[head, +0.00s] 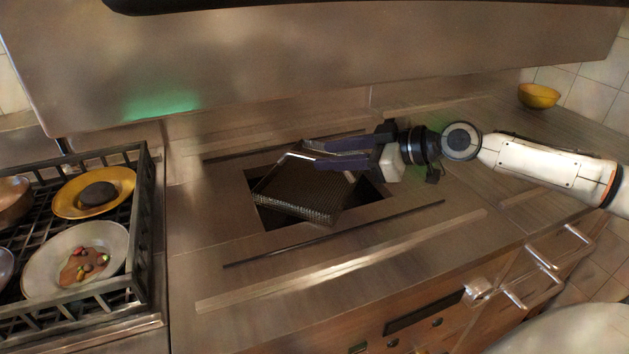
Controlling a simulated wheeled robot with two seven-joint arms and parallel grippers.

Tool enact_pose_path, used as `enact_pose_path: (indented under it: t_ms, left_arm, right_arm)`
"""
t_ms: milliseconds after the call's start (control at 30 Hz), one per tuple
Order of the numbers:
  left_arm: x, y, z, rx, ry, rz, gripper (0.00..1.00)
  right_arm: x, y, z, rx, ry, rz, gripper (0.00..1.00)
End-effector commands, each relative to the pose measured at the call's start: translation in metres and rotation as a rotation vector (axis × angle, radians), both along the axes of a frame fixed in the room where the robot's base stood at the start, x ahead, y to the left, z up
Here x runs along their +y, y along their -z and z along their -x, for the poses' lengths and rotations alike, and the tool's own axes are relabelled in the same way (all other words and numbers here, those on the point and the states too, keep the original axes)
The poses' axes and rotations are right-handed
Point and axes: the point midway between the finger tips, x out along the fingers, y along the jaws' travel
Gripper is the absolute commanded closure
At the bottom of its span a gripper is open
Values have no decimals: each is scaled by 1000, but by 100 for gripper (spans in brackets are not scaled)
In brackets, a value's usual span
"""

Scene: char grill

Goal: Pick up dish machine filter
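The dish machine filter (303,191) is a dark mesh block with a pale metal rim or handle along its far edge. It sits tilted in a dark rectangular opening (368,193) in the steel counter. My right gripper (312,154) reaches in from the right, with its two dark fingers pointing left at the filter's far edge. The fingers are spread apart, with the lower one over or beside the filter's far right corner. I cannot tell whether it touches. My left gripper is not in view.
A black rack (143,210) on the left holds a yellow plate (68,205) and a white plate (112,241) with food. A yellow bowl (538,95) stands at the back right. A steel hood (290,60) hangs over the back. The counter around the opening is clear.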

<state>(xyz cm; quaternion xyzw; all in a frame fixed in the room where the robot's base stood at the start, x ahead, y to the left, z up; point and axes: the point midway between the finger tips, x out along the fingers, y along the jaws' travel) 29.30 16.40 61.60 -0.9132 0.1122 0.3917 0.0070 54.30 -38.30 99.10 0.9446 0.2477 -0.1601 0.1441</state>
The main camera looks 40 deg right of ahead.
Motion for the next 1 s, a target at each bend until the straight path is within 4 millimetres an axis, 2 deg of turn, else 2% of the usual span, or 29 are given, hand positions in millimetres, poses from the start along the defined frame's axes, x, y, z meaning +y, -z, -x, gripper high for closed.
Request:
enact_pose_path:
  t_ms: [400, 667, 833, 1000]
  left_arm:
    - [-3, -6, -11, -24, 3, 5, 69]
    - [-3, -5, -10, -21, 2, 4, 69]
    - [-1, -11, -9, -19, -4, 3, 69]
    - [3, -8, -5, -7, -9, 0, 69]
  right_arm:
    - [3, 4, -9, -1, 4, 2, 67]
    - [10, 6, -18, -5, 2, 1, 67]
    - [20, 9, -30, -4, 2, -1, 67]
    - [26, 17, -43, -2, 4, -2, 67]
